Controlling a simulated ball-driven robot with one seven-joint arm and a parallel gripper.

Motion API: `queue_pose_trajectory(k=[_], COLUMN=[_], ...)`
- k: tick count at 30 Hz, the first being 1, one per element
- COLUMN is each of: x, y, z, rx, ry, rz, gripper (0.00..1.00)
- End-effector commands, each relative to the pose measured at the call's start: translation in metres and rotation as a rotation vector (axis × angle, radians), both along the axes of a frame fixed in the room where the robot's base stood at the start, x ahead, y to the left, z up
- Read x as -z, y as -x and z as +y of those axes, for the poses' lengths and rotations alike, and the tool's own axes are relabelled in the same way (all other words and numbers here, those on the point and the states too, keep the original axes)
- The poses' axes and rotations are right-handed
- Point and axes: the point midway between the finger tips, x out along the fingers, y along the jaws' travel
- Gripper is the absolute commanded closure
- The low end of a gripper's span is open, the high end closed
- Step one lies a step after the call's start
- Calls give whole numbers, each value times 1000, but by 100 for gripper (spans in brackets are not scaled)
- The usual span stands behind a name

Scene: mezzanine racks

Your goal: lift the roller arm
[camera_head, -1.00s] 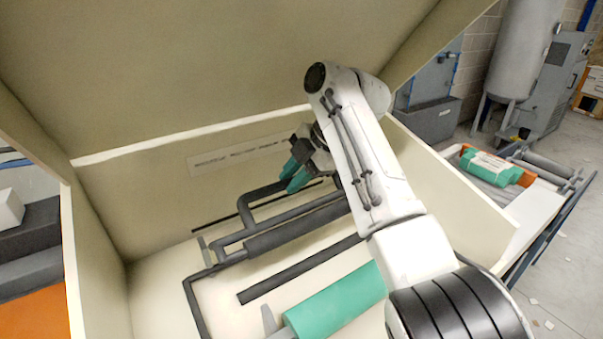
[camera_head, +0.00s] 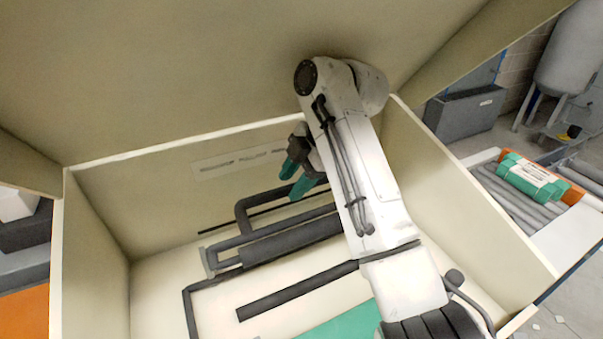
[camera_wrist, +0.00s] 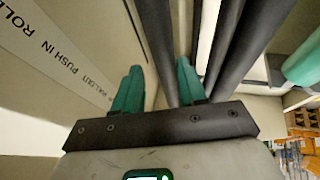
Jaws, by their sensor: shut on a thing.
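The roller arm (camera_head: 242,216) is a dark grey bent bar inside the cream box, with a thick dark roller (camera_head: 290,240) beside it. My gripper (camera_head: 299,178) has green fingertips and is at the upper bar of the roller arm, near the box's back wall. In the wrist view my gripper (camera_wrist: 158,92) has a dark bar (camera_wrist: 158,40) between its two green fingers and is shut on it. My arm link hides the right end of the bars in the head view. I cannot tell whether the roller arm is raised.
The cream box (camera_head: 140,145) has a sloped panel above and walls on both sides. A printed label (camera_head: 240,160) is on its back wall. Outside right, green and orange rolls (camera_head: 530,178) rest on a roller tray.

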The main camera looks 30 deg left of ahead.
Motion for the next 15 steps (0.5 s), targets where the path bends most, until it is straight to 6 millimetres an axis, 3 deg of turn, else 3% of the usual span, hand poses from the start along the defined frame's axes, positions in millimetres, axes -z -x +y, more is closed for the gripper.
queue_pose_trajectory(k=[1,9,10,15], x=[-7,-7,-7,-6], y=[-4,-4,-4,-3], z=[7,8,8,8], rx=[7,6,6,5], ry=[-28,-28,-29,-29], rz=[-27,-28,-28,-24], gripper=[100,100,53,52])
